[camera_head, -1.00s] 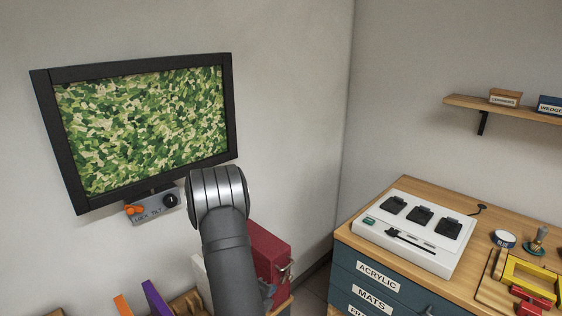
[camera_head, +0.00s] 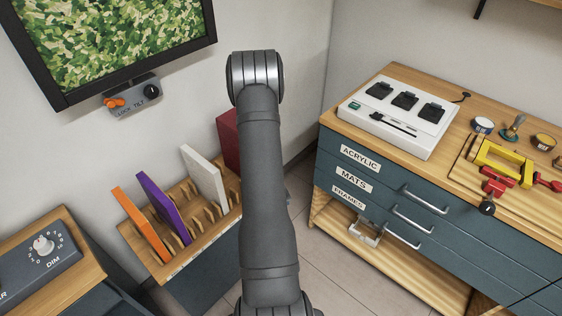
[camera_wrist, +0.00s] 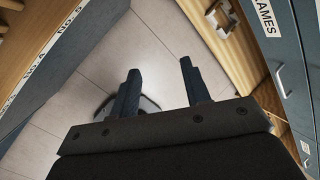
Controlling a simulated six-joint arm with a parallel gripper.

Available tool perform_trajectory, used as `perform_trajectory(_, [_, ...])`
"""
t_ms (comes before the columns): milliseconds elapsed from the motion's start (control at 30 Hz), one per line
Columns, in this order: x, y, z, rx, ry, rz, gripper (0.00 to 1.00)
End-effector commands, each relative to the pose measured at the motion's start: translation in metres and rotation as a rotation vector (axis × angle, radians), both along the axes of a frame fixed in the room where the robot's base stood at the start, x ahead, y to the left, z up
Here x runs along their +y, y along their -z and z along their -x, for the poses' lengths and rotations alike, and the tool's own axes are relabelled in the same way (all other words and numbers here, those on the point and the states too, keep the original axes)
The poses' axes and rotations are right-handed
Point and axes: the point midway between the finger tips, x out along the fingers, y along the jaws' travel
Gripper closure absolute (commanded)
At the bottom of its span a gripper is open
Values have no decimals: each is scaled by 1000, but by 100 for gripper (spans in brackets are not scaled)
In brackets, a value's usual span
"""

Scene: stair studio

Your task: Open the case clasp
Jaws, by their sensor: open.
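The dark red case (camera_head: 229,138) stands upright at the right end of a wooden rack against the wall, in the head view. My arm covers its right part, and its metal clasp is hidden now. My gripper (camera_wrist: 158,72) shows in the wrist view with its two dark fingers spread apart and nothing between them. It points over bare floor between the rack unit and the drawer cabinet. Neither the case nor its clasp shows in the wrist view. My fingers are hidden behind my arm in the head view.
The wooden rack (camera_head: 165,262) holds orange (camera_head: 139,225), purple (camera_head: 163,208) and pale (camera_head: 204,178) panels. The drawer cabinet (camera_head: 425,225) stands right, with protruding handles and a white console (camera_head: 398,118) on top. A framed screen (camera_head: 110,45) hangs on the wall. Floor (camera_head: 335,265) is clear between the furniture.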

Motion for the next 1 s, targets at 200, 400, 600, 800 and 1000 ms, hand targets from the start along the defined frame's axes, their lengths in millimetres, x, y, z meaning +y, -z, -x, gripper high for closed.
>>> perform_trajectory(200, [-9, 39, 15, 114, 306, -424, 57])
perform_trajectory(400, [-12, 43, 11, 162, 557, -834, 57])
perform_trajectory(600, [-31, 21, -5, 159, 762, -1261, 57])
perform_trajectory(800, [-76, -20, -19, 110, 880, -1690, 57])
perform_trajectory(1000, [-122, -56, -19, 53, 895, -2000, 57])
